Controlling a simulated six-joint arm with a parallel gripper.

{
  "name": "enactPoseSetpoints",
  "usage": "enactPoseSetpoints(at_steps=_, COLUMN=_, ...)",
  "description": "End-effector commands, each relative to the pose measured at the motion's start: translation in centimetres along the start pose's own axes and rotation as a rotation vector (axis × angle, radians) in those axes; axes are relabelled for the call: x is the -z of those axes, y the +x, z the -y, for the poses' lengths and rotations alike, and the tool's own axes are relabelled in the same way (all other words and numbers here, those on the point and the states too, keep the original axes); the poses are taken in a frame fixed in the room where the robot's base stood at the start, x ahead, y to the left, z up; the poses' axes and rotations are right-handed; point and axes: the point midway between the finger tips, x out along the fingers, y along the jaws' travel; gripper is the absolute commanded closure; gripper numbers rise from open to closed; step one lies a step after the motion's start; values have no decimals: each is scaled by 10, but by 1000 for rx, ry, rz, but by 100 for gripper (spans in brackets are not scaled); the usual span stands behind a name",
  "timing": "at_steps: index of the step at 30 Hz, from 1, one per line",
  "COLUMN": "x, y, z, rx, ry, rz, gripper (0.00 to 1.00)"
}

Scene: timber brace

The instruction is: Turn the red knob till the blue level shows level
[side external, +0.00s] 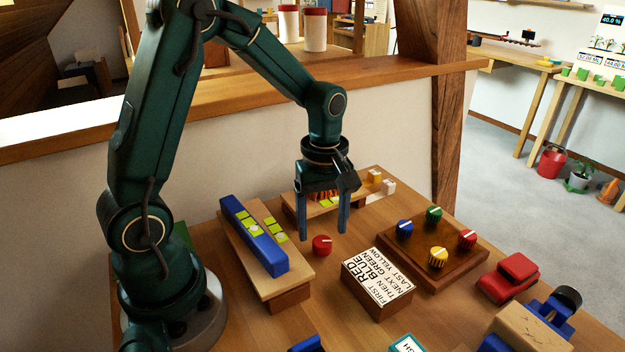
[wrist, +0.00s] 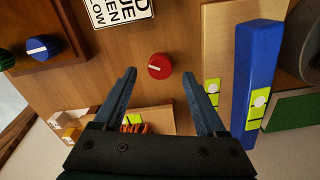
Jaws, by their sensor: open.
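A red knob (side external: 321,245) with a white pointer line sits alone on the table, to the right of the plank. It also shows in the wrist view (wrist: 160,66), just beyond and between my fingertips. The blue level (side external: 253,240) lies along a wooden plank (side external: 292,268) raised on a block; it shows upright at right in the wrist view (wrist: 258,75). Its yellow-green windows hold pale bubbles, but I cannot tell whether they read level. My gripper (side external: 324,235) points down, open and empty, its fingers spread above the table by the knob, apparently not touching it.
A sign block (side external: 376,284) with colour words stands in front of the knob. A dark board (side external: 440,256) with blue, green, yellow and another red knob lies to the right. A red toy car (side external: 508,278) is further right. A low shelf (side external: 330,207) stands behind my gripper.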

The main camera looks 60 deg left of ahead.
Motion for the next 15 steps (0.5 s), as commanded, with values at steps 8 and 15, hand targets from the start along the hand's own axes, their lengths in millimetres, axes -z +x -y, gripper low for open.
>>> enactPoseSetpoints(at_steps=8, x=-1, y=29, z=1, rx=2, ry=2, rz=1, gripper=26)
enactPoseSetpoints(at_steps=15, x=0, y=31, z=0, rx=-1, ry=2, rz=0, gripper=26)
